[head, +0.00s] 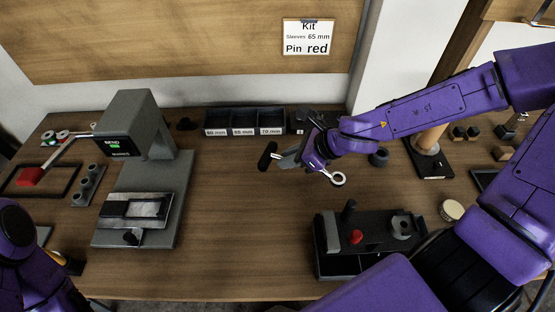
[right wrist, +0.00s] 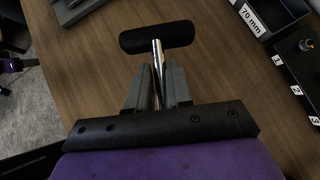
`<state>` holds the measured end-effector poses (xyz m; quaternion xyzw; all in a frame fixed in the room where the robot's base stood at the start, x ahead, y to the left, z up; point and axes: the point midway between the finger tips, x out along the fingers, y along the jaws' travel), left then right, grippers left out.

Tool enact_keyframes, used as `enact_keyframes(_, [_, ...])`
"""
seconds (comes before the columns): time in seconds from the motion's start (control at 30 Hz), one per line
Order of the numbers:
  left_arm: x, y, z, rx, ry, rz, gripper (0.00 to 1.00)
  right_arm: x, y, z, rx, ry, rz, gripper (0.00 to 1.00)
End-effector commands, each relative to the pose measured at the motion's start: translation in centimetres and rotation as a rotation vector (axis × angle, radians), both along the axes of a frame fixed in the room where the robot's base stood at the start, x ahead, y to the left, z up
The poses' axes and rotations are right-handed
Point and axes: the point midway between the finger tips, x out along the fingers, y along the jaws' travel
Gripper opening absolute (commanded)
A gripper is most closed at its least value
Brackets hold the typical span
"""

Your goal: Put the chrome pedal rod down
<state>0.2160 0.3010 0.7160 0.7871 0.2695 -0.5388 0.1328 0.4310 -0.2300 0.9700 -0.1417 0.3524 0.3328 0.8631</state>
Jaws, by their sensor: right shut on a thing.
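The chrome pedal rod has a black cross pad (head: 268,156) at one end, left of my right gripper (head: 287,159) in the head view. The right gripper is shut on the rod's bright shaft and holds it over the middle of the table. A silver ring (head: 338,179) sticks out on the gripper's other side and looks like the rod's far end. In the right wrist view the black pad (right wrist: 157,38) stands beyond the fingertips, with the chrome shaft (right wrist: 158,68) between the fingers. My left arm shows at the lower left, but its gripper does not.
Labelled dark bins (head: 245,121) stand along the back. A grey press (head: 150,170) stands at left, near a red-tipped lever (head: 30,176). A black fixture box (head: 368,241) with a red knob stands at front right. The wooden table (head: 235,235) is clear between press and box.

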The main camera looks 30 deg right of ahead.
Motion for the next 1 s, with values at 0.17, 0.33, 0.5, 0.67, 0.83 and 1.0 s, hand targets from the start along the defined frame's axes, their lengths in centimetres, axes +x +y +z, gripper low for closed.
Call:
enact_keyframes(0.17, [0.0, 0.0, -2.9, 0.0, 0.0, 0.0, 0.56, 3.8, 0.0, -2.3, -0.002, 0.007, 0.006, 0.0])
enact_keyframes(0.33, [0.0, 0.0, -2.6, 0.0, 0.0, 0.0, 0.56, 8.8, -0.3, -4.1, 0.0, 0.005, 0.004, 0.0])
enact_keyframes(0.5, [0.0, 0.0, -3.5, 0.0, 0.0, 0.0, 0.56, 11.8, -0.4, -8.0, 0.003, 0.005, 0.003, 0.0])
enact_keyframes(0.67, [0.0, 0.0, -3.6, 0.001, -0.001, 0.0, 0.56, 13.3, -0.4, -9.4, 0.002, 0.001, 0.005, 0.0])
enact_keyframes(0.83, [0.0, 0.0, -4.2, 0.001, -0.001, 0.0, 0.56, 13.8, -0.5, -12.3, 0.006, 0.005, 0.002, 0.0])
enact_keyframes(1.0, [0.0, 0.0, -4.2, 0.0, 0.0, 0.0, 0.56, 13.9, -0.5, -13.0, 0.003, 0.0, 0.004, 0.0])
